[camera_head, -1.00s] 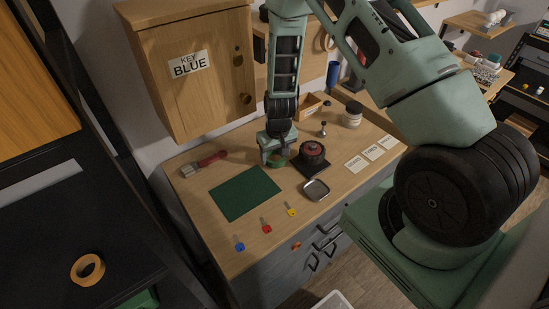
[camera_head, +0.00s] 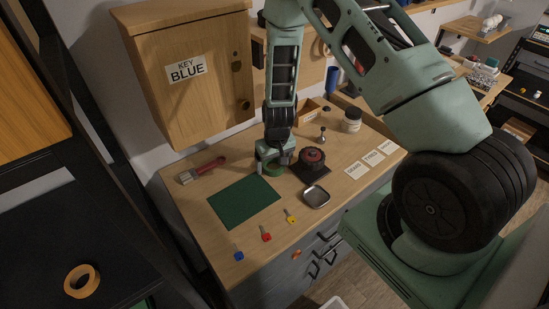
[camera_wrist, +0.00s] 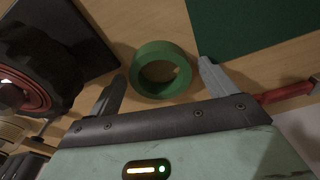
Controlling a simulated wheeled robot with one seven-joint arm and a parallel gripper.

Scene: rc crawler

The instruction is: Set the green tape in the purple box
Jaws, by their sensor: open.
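The green tape (camera_wrist: 162,70) is a ring lying flat on the wooden workbench. In the wrist view it lies just ahead of my open gripper (camera_wrist: 162,88), between the lines of the two fingers. In the head view my gripper (camera_head: 272,165) is low over the bench at the tape (camera_head: 273,170), which is partly hidden by it. I cannot tell whether the fingers touch the tape. No purple box is visible in either view.
A dark green mat (camera_head: 244,201) lies beside the tape. A black and red round device (camera_head: 312,158) stands close on the other side. A metal tray (camera_head: 316,196), a red-handled brush (camera_head: 203,170) and small coloured keys (camera_head: 265,234) are nearby. An orange tape (camera_head: 82,281) lies on a black shelf.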

